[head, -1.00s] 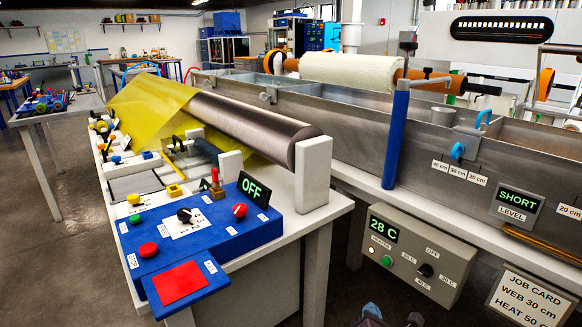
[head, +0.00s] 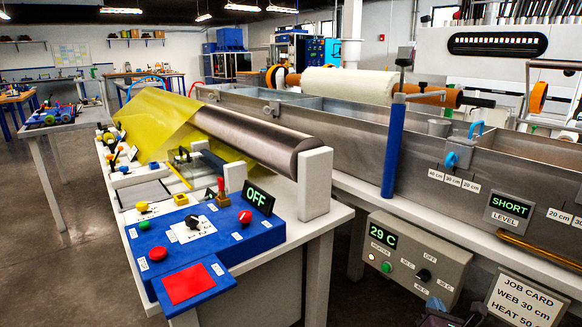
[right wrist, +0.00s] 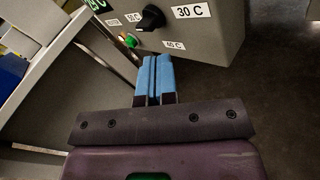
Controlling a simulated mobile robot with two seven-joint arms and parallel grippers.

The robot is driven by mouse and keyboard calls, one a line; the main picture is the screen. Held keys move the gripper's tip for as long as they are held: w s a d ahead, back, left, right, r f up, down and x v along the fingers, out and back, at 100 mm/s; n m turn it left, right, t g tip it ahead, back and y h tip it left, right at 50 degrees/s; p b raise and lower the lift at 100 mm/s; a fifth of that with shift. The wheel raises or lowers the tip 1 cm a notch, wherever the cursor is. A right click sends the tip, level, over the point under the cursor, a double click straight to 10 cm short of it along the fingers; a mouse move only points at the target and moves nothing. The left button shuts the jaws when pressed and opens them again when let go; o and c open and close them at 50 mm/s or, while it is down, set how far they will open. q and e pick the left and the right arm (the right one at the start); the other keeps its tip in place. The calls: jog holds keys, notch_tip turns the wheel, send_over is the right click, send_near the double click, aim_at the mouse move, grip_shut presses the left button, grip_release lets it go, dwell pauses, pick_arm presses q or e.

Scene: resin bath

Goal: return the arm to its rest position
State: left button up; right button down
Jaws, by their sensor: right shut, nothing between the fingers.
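My right gripper (head: 436,304) shows only in part at the bottom edge of the head view, low in front of the heater box (head: 412,262). In the right wrist view its two blue fingers (right wrist: 155,68) lie together, shut with nothing between them. They point toward the heater box (right wrist: 205,42), below its black knob (right wrist: 151,18) and green button (right wrist: 131,41). I cannot tell the exact gap to the box. The box's readout (head: 383,236) shows 29 C. My left gripper is in neither view.
A blue control panel (head: 188,236) with an OFF display (head: 259,198) sits on the white bench at left. The metal bath (head: 330,137) runs behind, with a SHORT level display (head: 509,206). A job card (head: 525,298) is at lower right. Open floor (head: 60,280) lies at left.

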jog(key=s+d+f+m+g, duration=0.25)
jog(key=s+f+m, duration=0.25)
jog(key=s, duration=0.7)
jog(key=s+a+f+m+g+y, duration=0.15)
jog(key=s+m, duration=0.45)
jog(key=s, duration=0.6)
jog(key=s+a+f+m+g+y, duration=0.1)
jog(key=s+f+m+g+y, duration=0.3)
jog(key=s, duration=0.9)
jog(key=s+a+r+m, duration=0.3)
jog(key=s+r+m, duration=0.4)
jog(key=s, duration=0.4)
jog(key=shift+w+a+m+h, duration=0.65)
jog(key=shift+a+m+h, duration=0.3)
jog(key=shift+a+m, duration=1.7)
pick_arm(q)
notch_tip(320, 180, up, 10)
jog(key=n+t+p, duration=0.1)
jog(key=p, duration=1.3)
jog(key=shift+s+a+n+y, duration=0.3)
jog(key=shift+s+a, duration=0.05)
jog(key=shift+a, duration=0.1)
pick_arm(e)
notch_tip(320, 180, up, 9)
jog(key=m+t, duration=0.1)
jog(key=shift+s+d+m+t+h, duration=0.2)
jog(key=shift+d+m+t+h, duration=0.1)
jog(key=shift+m, duration=0.05)
